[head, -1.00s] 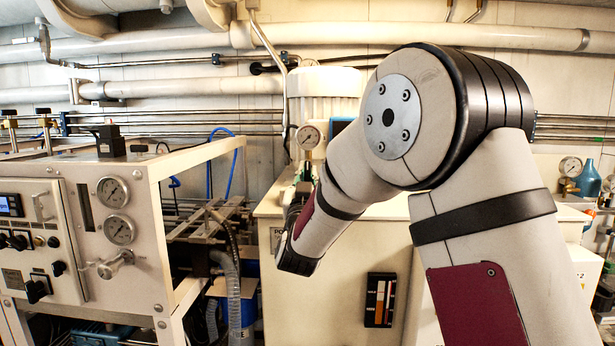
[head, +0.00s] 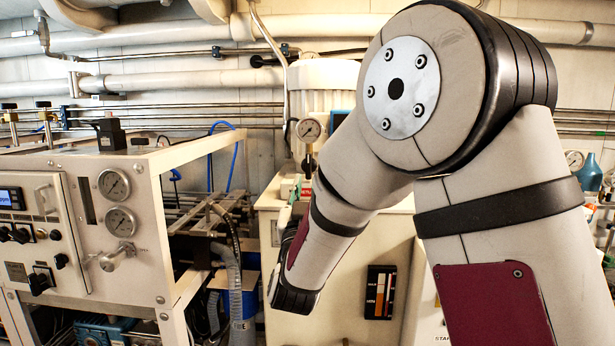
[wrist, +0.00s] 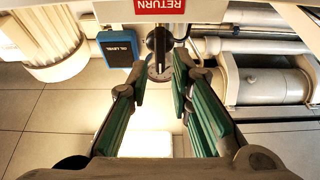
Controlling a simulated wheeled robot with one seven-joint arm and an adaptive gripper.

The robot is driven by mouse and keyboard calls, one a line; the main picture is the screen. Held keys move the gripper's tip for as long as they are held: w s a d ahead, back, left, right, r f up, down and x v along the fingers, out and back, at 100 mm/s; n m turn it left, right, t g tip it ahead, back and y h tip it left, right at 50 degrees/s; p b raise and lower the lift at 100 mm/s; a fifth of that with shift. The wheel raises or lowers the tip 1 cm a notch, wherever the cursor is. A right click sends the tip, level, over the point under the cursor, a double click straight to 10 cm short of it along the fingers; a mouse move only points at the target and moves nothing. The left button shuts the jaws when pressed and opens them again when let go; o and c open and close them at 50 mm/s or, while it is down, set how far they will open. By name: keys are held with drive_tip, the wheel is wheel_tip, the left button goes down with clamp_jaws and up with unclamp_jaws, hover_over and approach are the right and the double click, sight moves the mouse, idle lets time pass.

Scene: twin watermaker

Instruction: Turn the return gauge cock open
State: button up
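In the wrist view a red RETURN label (wrist: 160,6) appears upside down at the top edge. Below it a dark and metal fitting (wrist: 158,38) with a round, pale disc shows between the fingers; I cannot tell which part is the cock's handle or how it is turned. My gripper (wrist: 160,72) is open, its green-padded fingers on either side of this fitting, with no clear contact. In the head view a round gauge (head: 309,129) stands above a partly hidden red label (head: 304,190) on the cream cabinet. My arm hides most of my gripper there.
A blue OIL LEVEL box (wrist: 118,48) sits beside the fitting in the wrist view. A panel with two gauges (head: 117,203) and a frame stands at the left in the head view. Hoses (head: 234,280) hang between that frame and the cabinet (head: 345,245). Pipes run along the wall.

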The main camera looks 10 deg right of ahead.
drive_tip(key=shift+v, duration=1.95)
drive_tip(key=shift+r, duration=0.1)
drive_tip(key=s+d+f+n+g+y, duration=0.1)
drive_tip(key=s+g, duration=0.4)
drive_tip(key=s, duration=0.6)
drive_tip(key=s+d+f+n+g+y, duration=0.1)
drive_tip(key=s+f+g+y, duration=0.2)
drive_tip(key=s, duration=0.8)
drive_tip(key=s+d+f+n+g+y, duration=0.1)
drive_tip(key=s+d+f+g+y, duration=0.1)
drive_tip(key=s+g, duration=0.6)
drive_tip(key=s+f+y, duration=0.1)
drive_tip(key=s, duration=0.2)
drive_tip(key=shift+s+f+n, duration=0.2)
drive_tip(key=shift+s+n, duration=0.2)
drive_tip(key=shift+d, duration=0.1)
drive_tip(key=shift+d, duration=0.1)
